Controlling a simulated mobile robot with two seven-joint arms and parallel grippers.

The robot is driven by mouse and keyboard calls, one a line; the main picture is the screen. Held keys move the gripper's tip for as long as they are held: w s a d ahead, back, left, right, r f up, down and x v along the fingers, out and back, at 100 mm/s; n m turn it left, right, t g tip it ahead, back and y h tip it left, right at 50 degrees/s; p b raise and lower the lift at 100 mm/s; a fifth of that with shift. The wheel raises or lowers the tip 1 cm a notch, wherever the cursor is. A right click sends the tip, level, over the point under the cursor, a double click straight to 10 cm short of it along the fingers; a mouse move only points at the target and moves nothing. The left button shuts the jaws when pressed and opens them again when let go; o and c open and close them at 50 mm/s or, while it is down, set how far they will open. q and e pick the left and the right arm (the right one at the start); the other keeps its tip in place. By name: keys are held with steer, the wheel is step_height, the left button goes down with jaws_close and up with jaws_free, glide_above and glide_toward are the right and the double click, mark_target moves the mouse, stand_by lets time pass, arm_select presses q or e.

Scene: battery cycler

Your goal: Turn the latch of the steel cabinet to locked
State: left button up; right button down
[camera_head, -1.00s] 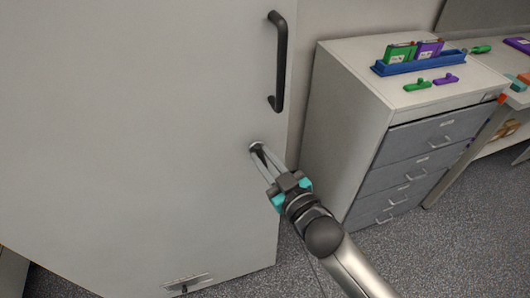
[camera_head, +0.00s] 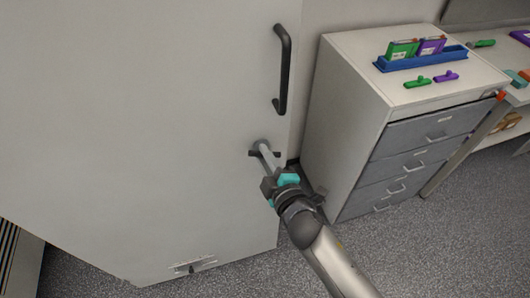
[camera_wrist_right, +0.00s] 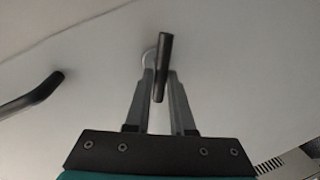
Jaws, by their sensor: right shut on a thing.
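The steel cabinet (camera_head: 140,130) fills the left of the head view with its pale door shut. Its latch (camera_head: 276,154) is a short dark bar on a round base below the door handle, lying roughly level across the door in the head view. My right gripper (camera_head: 264,154) is shut on the latch, and its fingers hide the middle of the bar. In the right wrist view the dark latch bar (camera_wrist_right: 163,65) stands upright between the two fingers of my right gripper (camera_wrist_right: 161,85). My left gripper is in neither view.
The black door handle (camera_head: 283,70) sits just above the latch. A drawer unit (camera_head: 345,130) stands close on the right, with a blue rack (camera_head: 420,60) and small green and purple items on top. Speckled floor (camera_head: 440,240) lies open in front.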

steer(key=n, duration=0.1)
steer(key=n+h, duration=0.1)
steer(key=n, duration=0.1)
steer(key=shift+a+f+n, duration=0.1)
steer(key=shift+f+n, duration=0.15)
steer(key=shift+n, duration=0.15)
stand_by(0.5)
steer(key=c, duration=0.8)
jaws_free()
steer(key=shift+b+v, duration=0.6)
steer(key=shift+v, duration=7.05)
steer(key=shift+a, duration=0.2)
